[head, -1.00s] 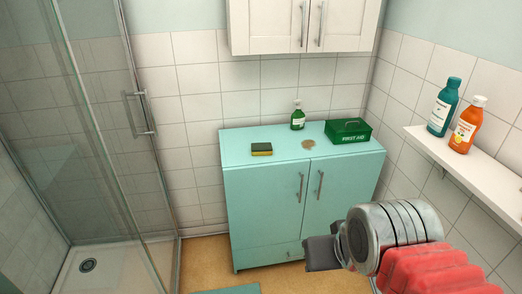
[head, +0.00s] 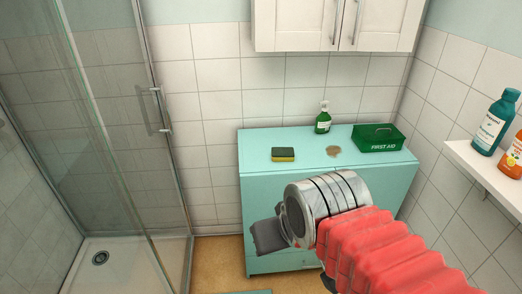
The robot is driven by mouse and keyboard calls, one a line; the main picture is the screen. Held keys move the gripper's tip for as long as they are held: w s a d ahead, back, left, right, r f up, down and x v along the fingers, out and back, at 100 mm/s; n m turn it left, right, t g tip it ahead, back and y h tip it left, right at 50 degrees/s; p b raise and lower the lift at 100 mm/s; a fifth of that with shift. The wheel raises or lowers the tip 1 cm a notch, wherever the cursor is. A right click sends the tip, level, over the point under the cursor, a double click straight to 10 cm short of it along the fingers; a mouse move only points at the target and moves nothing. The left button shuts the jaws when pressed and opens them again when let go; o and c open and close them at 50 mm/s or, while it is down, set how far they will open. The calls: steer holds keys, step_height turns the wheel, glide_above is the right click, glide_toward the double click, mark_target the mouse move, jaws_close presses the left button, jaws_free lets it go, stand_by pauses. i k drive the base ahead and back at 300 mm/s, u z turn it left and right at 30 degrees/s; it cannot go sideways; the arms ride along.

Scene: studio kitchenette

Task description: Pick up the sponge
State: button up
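The sponge (head: 283,154), yellow with a dark green top, lies on the left part of the turquoise cabinet's top (head: 262,140). My gripper (head: 264,237) is in front of the cabinet, lower in the picture than the sponge and apart from it. Its dark grey fingers point left, and I cannot see whether there is a gap between them. My arm hides much of the cabinet's front.
A green soap bottle (head: 323,120), a brown patch (head: 333,151) and a green first aid box (head: 377,138) are on the cabinet top. A white wall cabinet (head: 380,25) hangs above. A glass shower door (head: 110,130) stands left. A shelf (head: 485,170) with bottles is at right.

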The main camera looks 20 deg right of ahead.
mark_target(278, 154)
steer(key=u, duration=0.3)
steer(key=i, duration=1.15)
steer(key=z, duration=0.2)
